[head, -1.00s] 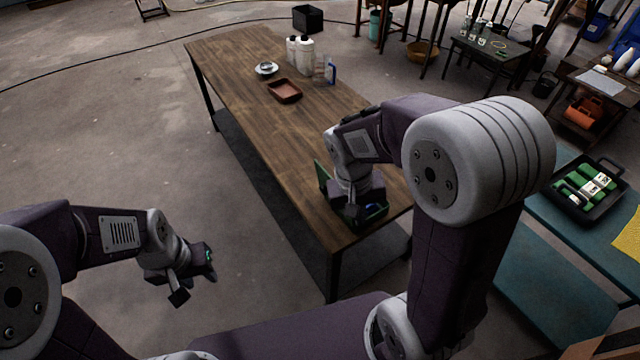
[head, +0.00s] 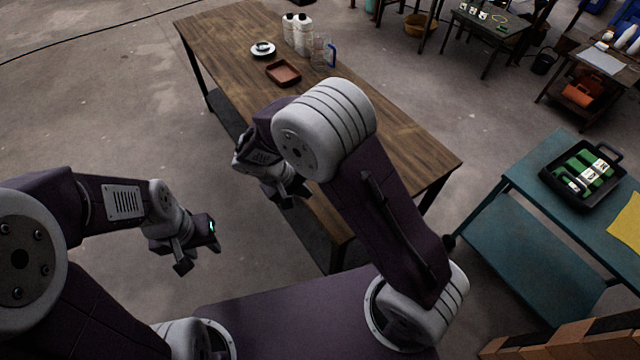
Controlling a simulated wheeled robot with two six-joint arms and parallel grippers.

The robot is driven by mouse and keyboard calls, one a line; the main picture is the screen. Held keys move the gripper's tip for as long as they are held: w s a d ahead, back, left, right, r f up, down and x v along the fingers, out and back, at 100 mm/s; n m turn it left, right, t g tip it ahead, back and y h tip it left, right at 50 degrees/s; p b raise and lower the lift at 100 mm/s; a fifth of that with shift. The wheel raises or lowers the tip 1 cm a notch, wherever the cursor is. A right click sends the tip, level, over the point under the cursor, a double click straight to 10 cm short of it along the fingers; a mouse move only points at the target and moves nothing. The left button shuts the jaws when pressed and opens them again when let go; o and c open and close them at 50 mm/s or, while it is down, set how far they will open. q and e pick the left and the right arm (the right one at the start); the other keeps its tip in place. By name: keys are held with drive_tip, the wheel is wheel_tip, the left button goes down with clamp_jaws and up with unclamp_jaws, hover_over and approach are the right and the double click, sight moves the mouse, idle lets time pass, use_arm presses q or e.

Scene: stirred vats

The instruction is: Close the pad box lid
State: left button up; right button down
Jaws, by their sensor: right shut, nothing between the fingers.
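The pad box does not show now; my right arm covers the near part of the wooden table (head: 405,150) where a green box stood in the earlier view. The state of its lid cannot be seen. My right gripper (head: 288,194) is shut and empty, at the left long edge of the table. My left gripper (head: 198,256) is open and empty, over the floor to the left, well apart from the table.
On the table's far part are a brown tray (head: 283,73), a white dish (head: 262,49), white bottles (head: 298,34) and a clear jug with a blue handle (head: 324,52). A teal table (head: 520,185) at right bears a black tray (head: 548,178) with green items.

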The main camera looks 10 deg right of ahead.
drive_tip(key=d, duration=0.1)
drive_tip(key=w+d+f+p, duration=0.1)
drive_tip(key=d, duration=0.2)
drive_tip(key=shift+w+d+f, duration=0.15)
drive_tip(key=shift+w+d, duration=0.1)
drive_tip(key=shift+d, duration=0.15)
